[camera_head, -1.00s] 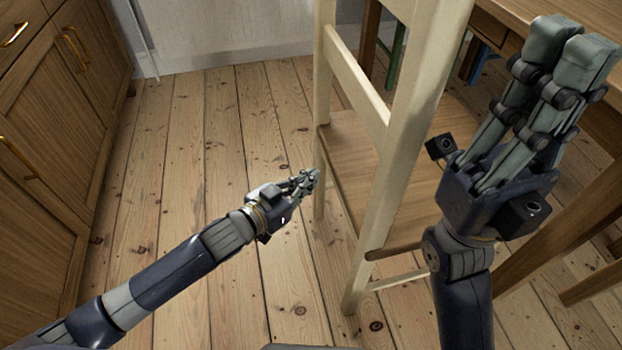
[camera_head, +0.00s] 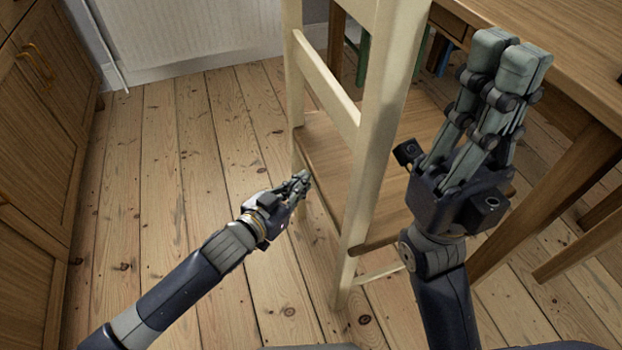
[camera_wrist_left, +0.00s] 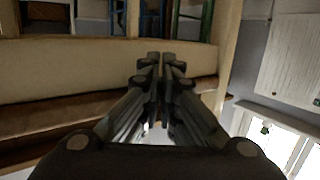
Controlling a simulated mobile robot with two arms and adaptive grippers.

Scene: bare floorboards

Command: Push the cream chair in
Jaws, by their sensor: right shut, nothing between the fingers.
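The cream chair (camera_head: 375,120) stands in the middle of the head view, with cream posts and rails and a brown wooden seat (camera_head: 335,160). My left gripper (camera_head: 303,178) is shut and empty, with its fingertips at the lower part of the chair's left post. I cannot tell whether they touch it. In the left wrist view, the closed fingers (camera_wrist_left: 160,58) point towards a cream part of the chair (camera_wrist_left: 70,88). My right gripper (camera_head: 512,45) is shut and empty, raised to the right of the chair, and hides part of the seat and table.
A wooden table (camera_head: 565,60) stands at the right, with its legs beside the chair. A wooden cabinet (camera_head: 50,110) lines the left side. Bare floorboards (camera_head: 180,180) lie clear between cabinet and chair. A pale wall (camera_head: 190,30) is behind.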

